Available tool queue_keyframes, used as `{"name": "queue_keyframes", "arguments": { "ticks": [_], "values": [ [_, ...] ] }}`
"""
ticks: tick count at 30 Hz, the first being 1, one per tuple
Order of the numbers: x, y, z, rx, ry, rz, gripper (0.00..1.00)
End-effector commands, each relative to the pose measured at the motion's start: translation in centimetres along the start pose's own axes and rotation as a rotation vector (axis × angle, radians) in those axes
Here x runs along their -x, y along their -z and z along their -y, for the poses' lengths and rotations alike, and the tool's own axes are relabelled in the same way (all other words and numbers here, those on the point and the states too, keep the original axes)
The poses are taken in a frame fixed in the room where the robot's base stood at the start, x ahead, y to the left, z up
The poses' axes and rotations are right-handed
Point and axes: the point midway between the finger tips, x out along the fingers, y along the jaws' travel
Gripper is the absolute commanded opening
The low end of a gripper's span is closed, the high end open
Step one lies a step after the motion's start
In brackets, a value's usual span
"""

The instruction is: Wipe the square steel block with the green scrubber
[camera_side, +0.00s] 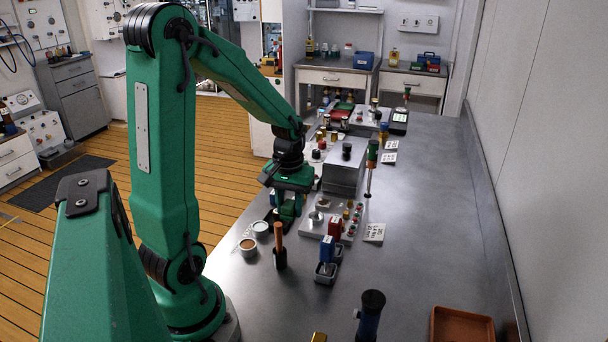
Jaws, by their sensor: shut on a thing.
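The square steel block (343,172) stands on the steel bench near the middle of the view, with a small dark knob on its top. My gripper (288,214) points down just in front and to the left of the block, low over the bench and apart from it as far as I can tell. It is shut on a small dark green thing, which looks like the green scrubber; the fingers hide most of it, so its outline is hard to make out.
A panel with knobs (322,222) lies right of my gripper. Two round tins (248,247), a wooden-handled tool (279,246) and a red-and-blue item (333,238) stand in front. A brown tray (462,326) lies front right.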

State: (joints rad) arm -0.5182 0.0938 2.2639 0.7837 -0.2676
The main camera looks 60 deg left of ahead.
Motion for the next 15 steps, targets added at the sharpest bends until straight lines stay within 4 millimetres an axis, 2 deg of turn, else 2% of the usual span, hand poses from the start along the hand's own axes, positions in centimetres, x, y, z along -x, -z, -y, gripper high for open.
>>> {"name": "queue_keyframes", "arguments": {
  "ticks": [8, 15],
  "values": [
    [0.0, 0.2, 0.0, -0.017, 0.000, 0.000, 0.14],
    [0.2, 1.6, -0.2, -0.129, 0.000, 0.001, 0.14]
  ]
}}
